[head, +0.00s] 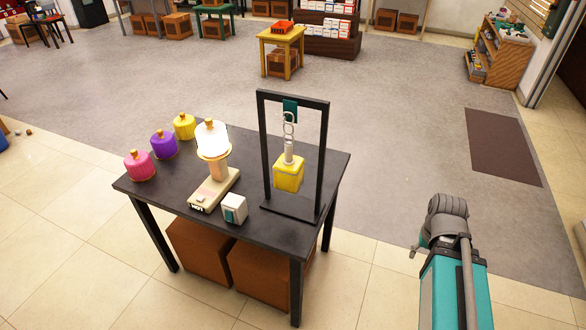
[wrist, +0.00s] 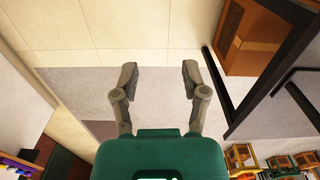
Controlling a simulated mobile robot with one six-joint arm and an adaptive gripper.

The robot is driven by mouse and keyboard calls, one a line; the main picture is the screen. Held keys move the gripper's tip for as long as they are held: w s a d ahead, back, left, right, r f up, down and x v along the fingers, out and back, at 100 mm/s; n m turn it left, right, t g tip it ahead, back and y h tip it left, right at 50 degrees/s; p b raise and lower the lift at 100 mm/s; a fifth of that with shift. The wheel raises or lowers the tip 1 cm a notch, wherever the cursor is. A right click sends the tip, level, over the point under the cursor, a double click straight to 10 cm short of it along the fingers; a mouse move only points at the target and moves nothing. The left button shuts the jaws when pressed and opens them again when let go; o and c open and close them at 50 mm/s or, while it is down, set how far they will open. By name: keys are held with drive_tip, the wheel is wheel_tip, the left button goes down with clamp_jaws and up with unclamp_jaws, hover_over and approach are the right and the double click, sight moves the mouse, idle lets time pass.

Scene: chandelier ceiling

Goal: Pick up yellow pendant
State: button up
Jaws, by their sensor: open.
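A yellow block-shaped pendant (head: 289,174) hangs by a pale rod and chain links (head: 289,130) from a black upright frame (head: 325,150) on a dark table (head: 270,228). A rounded yellow piece with a knob on top (head: 184,126) stands at the table's back left. My gripper (wrist: 160,78) is open and empty in the wrist view, pointing over bare floor. In the head view my arm is right of the table, clear of it, and the fingers cannot be made out. The pendant is not seen in the wrist view.
Purple (head: 163,145) and pink (head: 139,165) knobbed pieces, a lit lamp on a scale (head: 214,188) and a small white box (head: 234,208) share the table. Brown boxes (head: 199,252) sit beneath it. Floor right of the table is clear. A yellow stool (head: 283,40) stands farther back.

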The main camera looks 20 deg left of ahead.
drive_tip(key=shift+a, duration=0.2)
drive_tip(key=shift+o, duration=1.2)
drive_tip(key=shift+a, duration=0.1)
drive_tip(key=w+a+r+m+t+h+p, duration=0.25)
drive_tip(key=w+a+r, duration=0.25)
drive_tip(key=a, duration=0.6)
drive_tip(key=w+a+r+m+t+h+p, duration=0.1)
drive_tip(key=w+a+r+t+h+p, duration=0.2)
drive_tip(key=a, duration=0.9)
drive_tip(key=s+a+r+m+t+p, duration=0.1)
drive_tip(key=a+r+t, duration=0.2)
drive_tip(key=a, duration=1)
drive_tip(key=s+a+r+t+p, duration=0.1)
drive_tip(key=s+a+r+t, duration=0.1)
drive_tip(key=a+r, duration=0.6)
drive_tip(key=a+t, duration=0.1)
drive_tip(key=a, duration=0.4)
drive_tip(key=shift+s+r+m+t+p, duration=0.2)
drive_tip(key=shift+r+m+t+p, duration=0.15)
drive_tip(key=shift+r+p, duration=0.05)
drive_tip(key=shift+d+h, duration=0.1)
drive_tip(key=shift+h, duration=0.15)
